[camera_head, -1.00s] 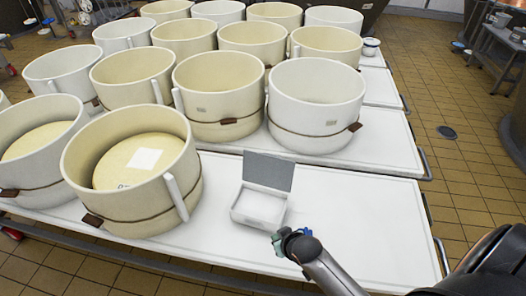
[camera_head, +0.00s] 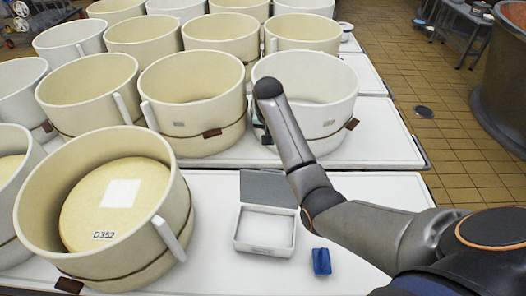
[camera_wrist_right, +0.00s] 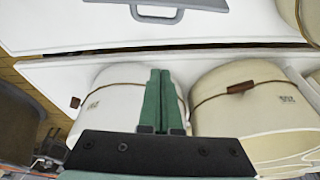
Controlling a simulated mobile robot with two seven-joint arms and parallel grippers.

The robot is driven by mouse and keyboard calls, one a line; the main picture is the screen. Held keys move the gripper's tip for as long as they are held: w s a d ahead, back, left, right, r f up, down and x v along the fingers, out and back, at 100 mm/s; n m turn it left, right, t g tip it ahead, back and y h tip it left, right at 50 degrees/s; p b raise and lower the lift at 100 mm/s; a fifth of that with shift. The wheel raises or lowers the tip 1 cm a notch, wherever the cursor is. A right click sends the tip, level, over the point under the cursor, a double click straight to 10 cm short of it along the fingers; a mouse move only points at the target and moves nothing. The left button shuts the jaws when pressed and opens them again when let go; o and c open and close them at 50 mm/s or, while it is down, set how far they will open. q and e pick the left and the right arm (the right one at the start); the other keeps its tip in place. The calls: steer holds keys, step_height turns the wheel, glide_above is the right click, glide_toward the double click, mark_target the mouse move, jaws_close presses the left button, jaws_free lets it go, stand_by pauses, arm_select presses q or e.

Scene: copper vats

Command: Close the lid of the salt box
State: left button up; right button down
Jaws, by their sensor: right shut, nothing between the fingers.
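The salt box is a white open box (camera_head: 264,247) on the white table, right of the front mould with the D352 label. Its grey lid (camera_head: 268,187) stands open at the back edge, leaning away from the opening; my arm partly covers its right side. My right gripper (camera_head: 260,130) is beyond the lid, near the white mould, and mostly hidden behind my own wrist. In the right wrist view its green fingers (camera_wrist_right: 160,75) are together, shut and empty, in front of the moulds. My left gripper is not in view.
A small blue object (camera_head: 321,262) lies right of the box. Large cream moulds (camera_head: 110,205) crowd the left, and a white mould (camera_head: 335,90) stands behind the lid. The table's right part is clear apart from my arm above it. A copper vat (camera_head: 502,80) stands far right.

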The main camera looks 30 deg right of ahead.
mark_target(270, 186)
steer(key=b+x, duration=0.3)
steer(key=x, duration=0.7)
arm_select(q)
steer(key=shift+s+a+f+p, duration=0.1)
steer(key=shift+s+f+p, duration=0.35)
steer(key=shift+p, duration=0.7)
arm_select(e)
steer(key=s+a, duration=0.2)
steer(key=s, duration=0.1)
steer(key=shift+s+a+r, duration=0.15)
steer(key=shift+a, duration=0.2)
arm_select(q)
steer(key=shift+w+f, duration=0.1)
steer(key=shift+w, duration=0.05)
